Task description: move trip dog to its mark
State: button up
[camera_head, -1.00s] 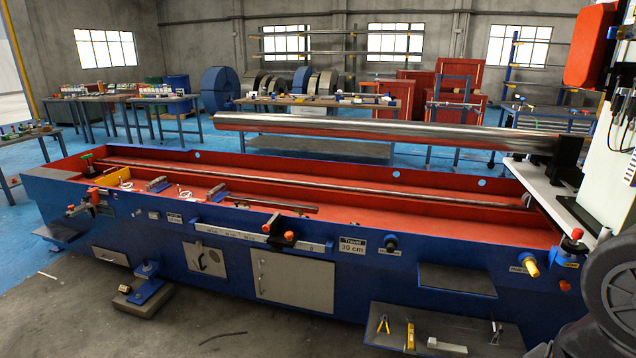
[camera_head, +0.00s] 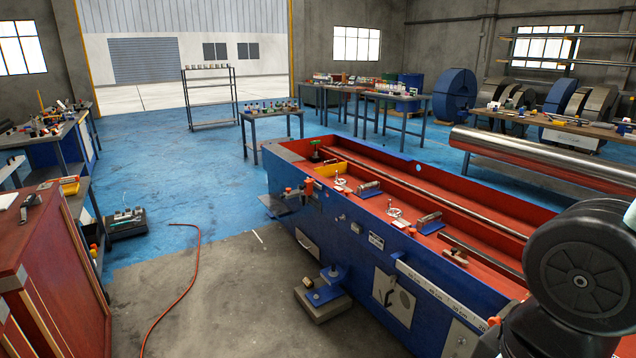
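The trip dog is mostly hidden behind my own dark arm link at the lower right. A small orange spot (camera_head: 493,321) at the link's edge may be its knob, but I cannot tell for sure. The pale scale rail (camera_head: 440,292) runs along the front of the blue machine bed (camera_head: 345,235), and its right part is cut off by my arm. The mark's position on the scale cannot be read here. My gripper is not in view.
A red hose (camera_head: 190,285) lies on the open floor to the left. A red cabinet (camera_head: 50,270) stands at the left edge.

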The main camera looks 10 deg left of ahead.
aim_at(307, 186)
jog(key=i+j+u, duration=0.25)
jog(key=i+u, duration=0.15)
jog(key=i, duration=0.2)
jog(key=i+u, duration=0.4)
jog(key=i, duration=0.2)
jog(key=i+l+u, duration=0.15)
jog(key=i+u, duration=0.3)
jog(key=i, duration=0.15)
jog(key=i+j+z, duration=0.4)
jog(key=i, duration=0.3)
jog(key=i+j+z, duration=0.4)
jog(key=i+j, duration=0.15)
jog(key=i+j+z, duration=0.4)
jog(key=i+j, duration=0.2)
jog(key=j, duration=0.2)
